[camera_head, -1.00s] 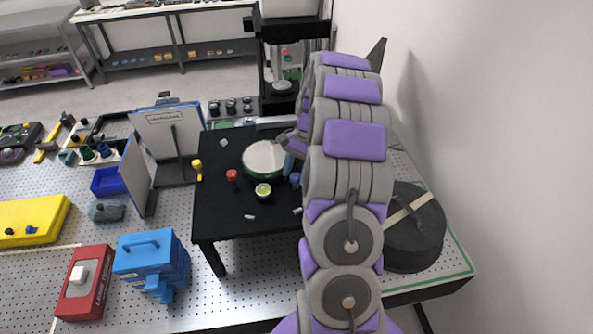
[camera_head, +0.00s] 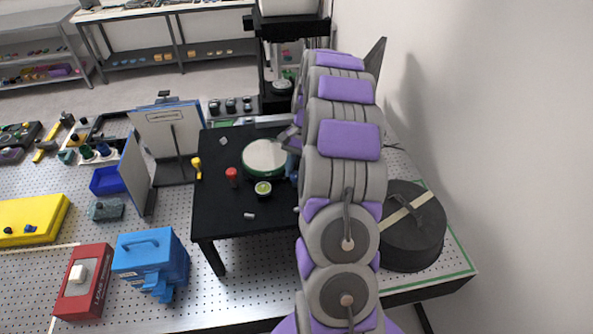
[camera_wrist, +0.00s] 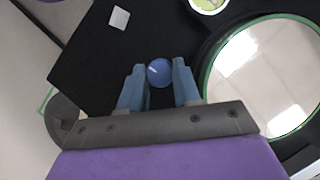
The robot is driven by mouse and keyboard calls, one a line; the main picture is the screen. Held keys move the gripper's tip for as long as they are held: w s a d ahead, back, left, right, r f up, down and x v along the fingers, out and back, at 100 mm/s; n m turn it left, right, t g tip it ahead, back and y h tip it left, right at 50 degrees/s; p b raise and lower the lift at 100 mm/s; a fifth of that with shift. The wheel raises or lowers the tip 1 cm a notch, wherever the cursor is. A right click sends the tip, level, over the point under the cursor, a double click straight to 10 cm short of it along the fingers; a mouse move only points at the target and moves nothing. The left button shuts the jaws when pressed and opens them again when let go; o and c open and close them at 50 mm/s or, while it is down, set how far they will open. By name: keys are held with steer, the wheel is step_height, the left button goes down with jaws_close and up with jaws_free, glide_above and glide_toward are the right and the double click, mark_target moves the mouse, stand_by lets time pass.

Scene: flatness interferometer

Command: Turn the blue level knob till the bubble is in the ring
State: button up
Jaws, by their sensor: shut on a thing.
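The round blue level knob (camera_wrist: 159,72) is between the two blue fingertips of my gripper (camera_wrist: 160,82) in the wrist view, and the gripper is shut on it. In the head view my arm covers most of the knob and the gripper. The bubble level (camera_head: 264,189) is a small round vial with a yellow-green face on the black table, left of the knob. It also shows in the wrist view (camera_wrist: 208,4), cut by the top edge. I cannot tell where the bubble sits relative to the ring.
A large green-rimmed round mirror-like disc (camera_head: 265,158) lies close beside my gripper. A red knob (camera_head: 232,175) and a yellow knob (camera_head: 197,165) stand on the black table (camera_head: 222,210). A dark round case (camera_head: 412,235) stands right of my arm. A wall bounds the right side.

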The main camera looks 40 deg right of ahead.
steer(key=n, duration=0.2)
steer(key=n+g+h+b, duration=0.1)
steer(key=n, duration=0.1)
steer(key=shift+w+a, duration=0.1)
steer(key=shift+w, duration=0.1)
steer(key=shift+n+g+h+b, duration=0.4)
steer(key=shift+n+b, duration=0.15)
steer(key=shift+n, duration=0.95)
steer(key=o, duration=1)
steer(key=p+v, duration=0.2)
steer(key=v, duration=0.4)
steer(key=p+v, duration=0.3)
steer(key=v, duration=0.3)
steer(key=shift+w+f, duration=0.15)
steer(key=shift+w, duration=0.05)
